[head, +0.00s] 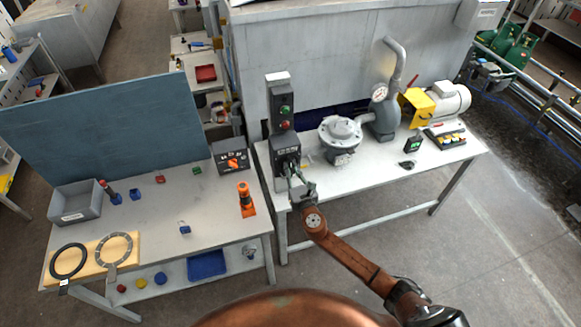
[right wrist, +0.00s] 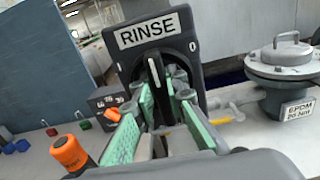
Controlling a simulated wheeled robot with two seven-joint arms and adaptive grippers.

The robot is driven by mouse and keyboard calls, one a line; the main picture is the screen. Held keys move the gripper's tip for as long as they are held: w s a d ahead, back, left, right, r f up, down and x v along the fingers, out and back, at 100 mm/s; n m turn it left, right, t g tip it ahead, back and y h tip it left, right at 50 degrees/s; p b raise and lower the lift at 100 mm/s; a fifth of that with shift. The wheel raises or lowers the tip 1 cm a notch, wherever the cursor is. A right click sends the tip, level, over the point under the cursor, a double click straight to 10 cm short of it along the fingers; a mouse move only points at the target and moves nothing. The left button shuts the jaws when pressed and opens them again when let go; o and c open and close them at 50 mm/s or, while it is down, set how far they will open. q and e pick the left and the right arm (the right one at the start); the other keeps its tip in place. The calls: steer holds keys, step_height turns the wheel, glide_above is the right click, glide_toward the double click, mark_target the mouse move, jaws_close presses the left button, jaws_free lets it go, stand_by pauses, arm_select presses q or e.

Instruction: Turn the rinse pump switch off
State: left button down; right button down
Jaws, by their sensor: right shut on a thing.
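The rinse pump switch is a dark box with a white RINSE label (right wrist: 149,31); in the head view the box (head: 285,147) stands at the left end of the right-hand table. A "0" mark shows at the upper right of its face. Its grey lever (right wrist: 157,88) points up and leans slightly left in the right wrist view. My right gripper (head: 292,170) is at the front of the box, with its green-padded fingers (right wrist: 158,105) on either side of the lever and shut on it. The lever's lower part is hidden between the fingers. My left gripper is not in view.
A post with green and red buttons (head: 284,112) rises behind the switch box. A round-lidded grey vessel (head: 341,138) stands to its right. A dark box with an orange knob (head: 231,158) and an orange-and-black tool (head: 246,200) stand to its left on the other table.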

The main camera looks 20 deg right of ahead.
steer(key=shift+m, duration=0.3)
steer(key=m+b, duration=0.2)
steer(key=m, duration=0.1)
steer(key=shift+d+f+m, duration=0.15)
steer(key=shift+m, duration=0.15)
steer(key=m+b, duration=0.2)
steer(key=m, duration=0.2)
steer(key=shift+d+m, duration=0.15)
steer(key=shift+m, duration=0.15)
steer(key=shift+d+f+m+b, duration=0.15)
steer(key=shift+m+b, duration=0.45)
steer(key=shift+m, duration=1.65)
steer(key=shift+d+f+m+b, duration=0.15)
steer(key=shift+m+b, duration=0.45)
steer(key=shift+m, duration=1.65)
steer(key=shift+a, duration=0.15)
steer(key=c, duration=1.9)
jaws_free()
steer(key=shift+c, duration=0.2)
